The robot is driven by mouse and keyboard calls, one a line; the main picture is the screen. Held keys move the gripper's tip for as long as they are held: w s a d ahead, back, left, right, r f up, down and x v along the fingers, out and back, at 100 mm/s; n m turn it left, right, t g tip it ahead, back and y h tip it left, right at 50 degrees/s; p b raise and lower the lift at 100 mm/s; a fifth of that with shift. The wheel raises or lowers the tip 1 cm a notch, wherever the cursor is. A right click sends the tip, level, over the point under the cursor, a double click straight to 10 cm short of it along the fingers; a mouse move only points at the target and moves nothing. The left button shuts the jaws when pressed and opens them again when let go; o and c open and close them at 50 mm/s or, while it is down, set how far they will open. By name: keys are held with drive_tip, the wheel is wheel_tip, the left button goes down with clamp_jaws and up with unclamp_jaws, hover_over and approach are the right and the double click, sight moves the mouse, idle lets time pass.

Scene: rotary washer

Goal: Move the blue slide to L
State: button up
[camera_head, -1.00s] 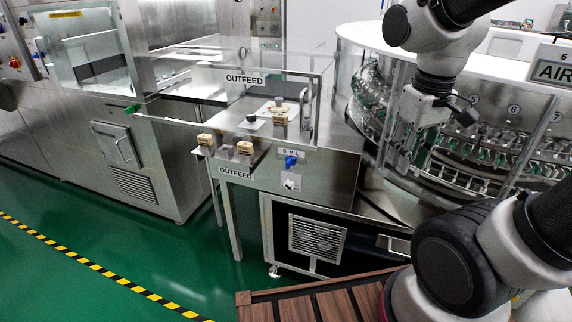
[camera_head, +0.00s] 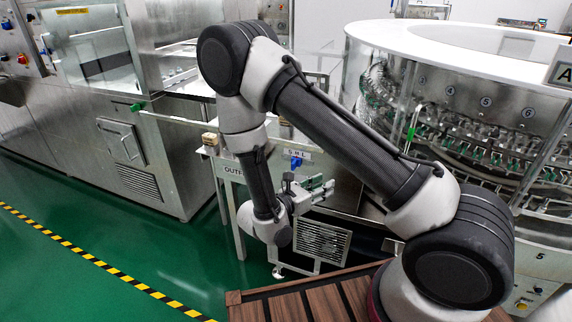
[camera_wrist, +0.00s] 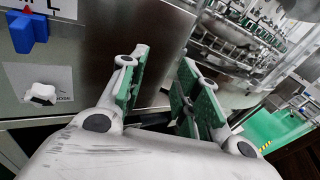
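The blue slide (camera_head: 295,162) sits on the front panel of the outfeed station, under a small S M L label (camera_head: 297,153). In the wrist view the blue slide (camera_wrist: 28,33) is at the upper left, with a red mark above it. It appears left of the letter L; the label's top is cut off. My gripper (camera_head: 325,188) is in front of the panel, right of and below the slide. In the wrist view my gripper (camera_wrist: 166,85) has its two green-padded fingers apart with nothing between them. It does not touch the slide.
A white knob (camera_wrist: 41,94) is on the panel below the slide. The glass-walled rotary washer (camera_head: 470,115) stands to the right. My arm hides much of the outfeed table. A brown slatted surface (camera_head: 310,300) is at the front. Green floor (camera_head: 110,255) is clear at left.

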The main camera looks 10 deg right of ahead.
drive_tip(key=w+a+f+n+t+y, duration=0.2)
drive_tip(key=w+a+t, duration=0.1)
drive_tip(key=n+t+y, duration=0.2)
drive_tip(key=t+y, duration=0.1)
drive_tip(key=t, duration=0.1)
approach(292, 164)
drive_tip(key=x, duration=1)
clamp_jaws()
drive_tip(key=shift+s, duration=0.1)
